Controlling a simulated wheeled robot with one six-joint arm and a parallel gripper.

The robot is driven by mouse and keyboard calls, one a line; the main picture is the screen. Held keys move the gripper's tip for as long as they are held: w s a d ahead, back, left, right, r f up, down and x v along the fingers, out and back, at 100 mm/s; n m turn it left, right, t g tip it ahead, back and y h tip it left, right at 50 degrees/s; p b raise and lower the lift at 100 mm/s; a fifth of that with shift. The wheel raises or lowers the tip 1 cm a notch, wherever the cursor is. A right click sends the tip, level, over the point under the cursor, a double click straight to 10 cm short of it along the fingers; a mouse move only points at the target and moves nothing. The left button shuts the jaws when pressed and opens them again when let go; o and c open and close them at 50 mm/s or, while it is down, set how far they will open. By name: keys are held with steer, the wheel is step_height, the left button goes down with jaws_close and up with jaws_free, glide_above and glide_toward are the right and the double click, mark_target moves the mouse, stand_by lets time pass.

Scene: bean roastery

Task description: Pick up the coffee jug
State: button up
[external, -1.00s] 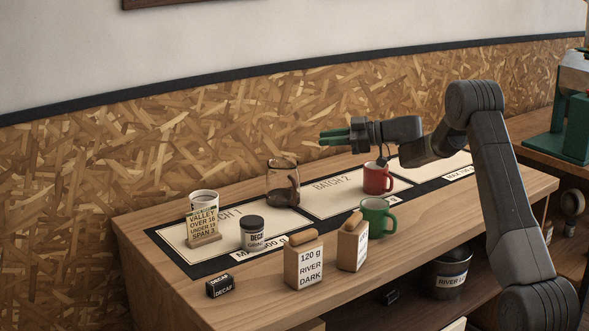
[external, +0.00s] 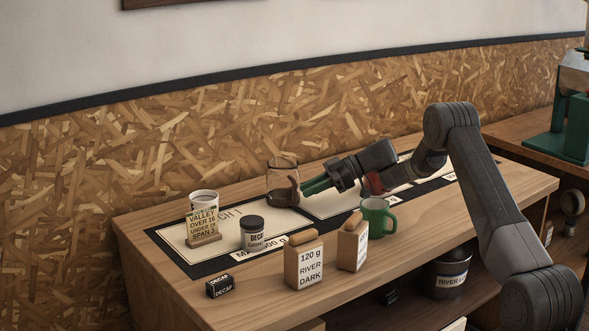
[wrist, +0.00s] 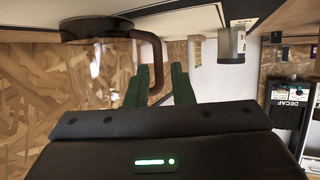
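The coffee jug (external: 282,180) is clear glass with a dark handle on its right side. It stands upright at the back of the counter, between the two batch cards. My gripper (external: 303,187) has green fingers and reaches in low from the right, tips at the handle. The wrist view is upside down; there the jug (wrist: 95,70) is at the left, and its handle runs down at the gap between the parted fingers (wrist: 160,73). I cannot tell whether they touch it. My gripper is open.
The red mug (external: 373,183) is partly hidden by my arm. A green mug (external: 377,217), two paper bags (external: 304,265) (external: 352,247), a decaf jar (external: 253,235) and a white cup (external: 203,198) stand nearby. A small black decaf block (external: 220,286) lies front left.

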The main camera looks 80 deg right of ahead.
mark_target(294, 201)
steer(key=x, duration=0.2)
steer(key=p+x, duration=0.1)
steer(key=x, duration=0.2)
steer(key=shift+w+d+f, duration=0.1)
steer(key=shift+f, duration=0.3)
steer(key=shift+r, duration=0.1)
jaws_close()
